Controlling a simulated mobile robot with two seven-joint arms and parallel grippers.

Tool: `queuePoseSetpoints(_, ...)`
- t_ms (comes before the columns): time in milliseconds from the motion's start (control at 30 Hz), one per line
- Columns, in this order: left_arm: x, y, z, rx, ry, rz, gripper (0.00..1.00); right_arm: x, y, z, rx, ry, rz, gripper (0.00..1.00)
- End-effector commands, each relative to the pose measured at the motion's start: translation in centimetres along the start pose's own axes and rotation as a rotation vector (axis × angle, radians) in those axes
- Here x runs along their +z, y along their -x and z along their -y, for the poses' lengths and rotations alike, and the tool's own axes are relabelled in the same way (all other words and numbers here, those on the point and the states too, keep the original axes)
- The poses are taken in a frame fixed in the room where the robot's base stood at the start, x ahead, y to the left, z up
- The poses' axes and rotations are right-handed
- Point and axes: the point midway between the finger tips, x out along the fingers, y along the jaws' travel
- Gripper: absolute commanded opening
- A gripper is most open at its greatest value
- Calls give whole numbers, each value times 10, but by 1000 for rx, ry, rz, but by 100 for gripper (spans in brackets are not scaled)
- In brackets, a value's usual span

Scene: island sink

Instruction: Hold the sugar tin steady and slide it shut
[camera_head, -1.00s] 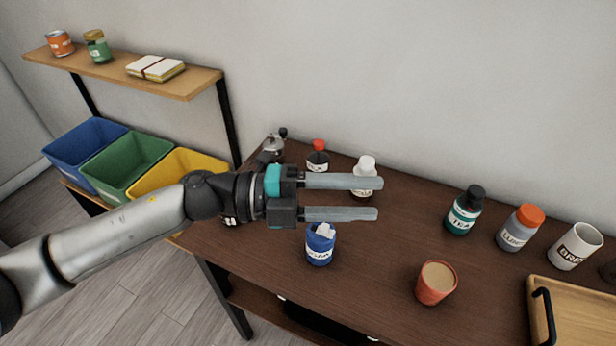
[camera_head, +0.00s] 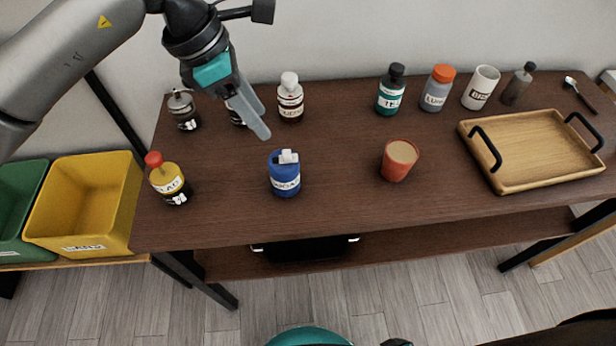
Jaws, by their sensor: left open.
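The sugar tin (camera_head: 285,182) is a blue tin with a white label, standing upright on the dark wooden table left of the middle. A white piece shows on its top; I cannot tell how far the lid is open. My left gripper (camera_head: 248,112) comes in from the upper left, above the table and up and to the left of the tin. Its grey fingers are open, seen nearly edge-on, empty and apart from the tin. My right gripper does not show.
A terracotta cup (camera_head: 398,162) stands right of the tin. A red-capped yellow bottle (camera_head: 168,178) stands at the left edge. A white-capped bottle (camera_head: 290,98) and other containers line the back. A wooden tray (camera_head: 530,181) lies at right. The table in front of the tin is clear.

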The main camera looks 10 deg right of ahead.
Motion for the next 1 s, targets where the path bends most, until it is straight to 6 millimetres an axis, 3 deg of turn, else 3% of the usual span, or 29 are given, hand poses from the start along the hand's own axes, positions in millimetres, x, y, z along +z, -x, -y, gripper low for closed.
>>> queuePoseSetpoints(200, 0, 0, 0, -2, 2, 1, 50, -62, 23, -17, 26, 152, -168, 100)
queuePoseSetpoints(433, 0, 0, 0, -2, 3, 2, 50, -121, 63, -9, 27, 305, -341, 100)
queuePoseSetpoints(767, 0, 0, 0, -2, 3, 2, 50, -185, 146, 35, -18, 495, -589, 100)
queuePoseSetpoints(1000, 0, 0, 0, -2, 3, 2, 50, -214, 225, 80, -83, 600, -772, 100)
